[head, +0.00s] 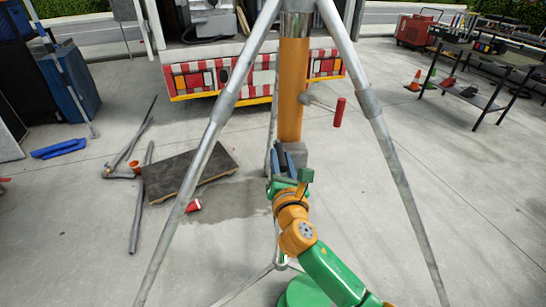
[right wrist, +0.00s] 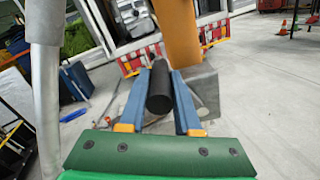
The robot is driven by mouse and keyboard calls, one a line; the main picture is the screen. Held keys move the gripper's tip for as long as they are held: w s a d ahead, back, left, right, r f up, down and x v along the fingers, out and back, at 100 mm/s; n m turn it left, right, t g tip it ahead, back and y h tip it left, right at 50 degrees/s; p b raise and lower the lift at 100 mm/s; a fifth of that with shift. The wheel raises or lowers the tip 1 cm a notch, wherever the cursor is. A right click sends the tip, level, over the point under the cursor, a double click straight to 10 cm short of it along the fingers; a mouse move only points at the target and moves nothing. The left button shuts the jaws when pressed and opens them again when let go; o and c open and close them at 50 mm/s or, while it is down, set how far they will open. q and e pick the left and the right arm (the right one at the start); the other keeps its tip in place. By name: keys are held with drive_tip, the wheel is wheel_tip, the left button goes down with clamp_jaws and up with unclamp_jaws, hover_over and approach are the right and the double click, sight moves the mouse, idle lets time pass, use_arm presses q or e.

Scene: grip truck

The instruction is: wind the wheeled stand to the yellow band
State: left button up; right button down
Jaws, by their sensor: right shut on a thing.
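The wheeled stand shows as a grey tripod with an orange column (head: 292,85) in its middle. A silver collar (head: 297,24) sits at the column's top. A red-handled lever (head: 339,112) sticks out to the column's right. A grey box (head: 293,153) sits at the column's foot. My right gripper (head: 283,163) is at this box. In the right wrist view its blue fingers are shut on a black cylindrical grip (right wrist: 161,88), with the grey box (right wrist: 205,90) just behind. I cannot make out a yellow band on the column. The stand's wheels are not visible. My left gripper is out of view.
Tripod legs (head: 200,170) (head: 395,175) spread on both sides of my right arm. A dark board (head: 188,170) and grey pipes (head: 137,210) lie on the left floor. A red-and-white striped truck (head: 205,78) stands behind. The right floor is mostly clear.

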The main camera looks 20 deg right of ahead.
drive_tip(key=s+d+p, duration=0.2)
drive_tip(key=d, duration=0.6)
drive_tip(key=s+d+f+b, duration=0.1)
drive_tip(key=d+f+b, duration=0.7)
drive_tip(key=f+b, duration=0.3)
drive_tip(key=a+f+b, duration=0.5)
drive_tip(key=f+b, duration=0.5)
drive_tip(key=f, duration=0.2)
drive_tip(key=a+r+p, duration=0.1)
drive_tip(key=w+a+r+p, duration=0.1)
drive_tip(key=r+p, duration=0.1)
drive_tip(key=shift+a+r, duration=0.2)
drive_tip(key=shift+r, duration=0.05)
drive_tip(key=c, duration=0.9)
unclamp_jaws()
drive_tip(key=shift+w+d, duration=0.1)
drive_tip(key=shift+c, duration=0.2)
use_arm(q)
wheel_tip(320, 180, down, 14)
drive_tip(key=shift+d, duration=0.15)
use_arm(e)
drive_tip(key=o, duration=0.5)
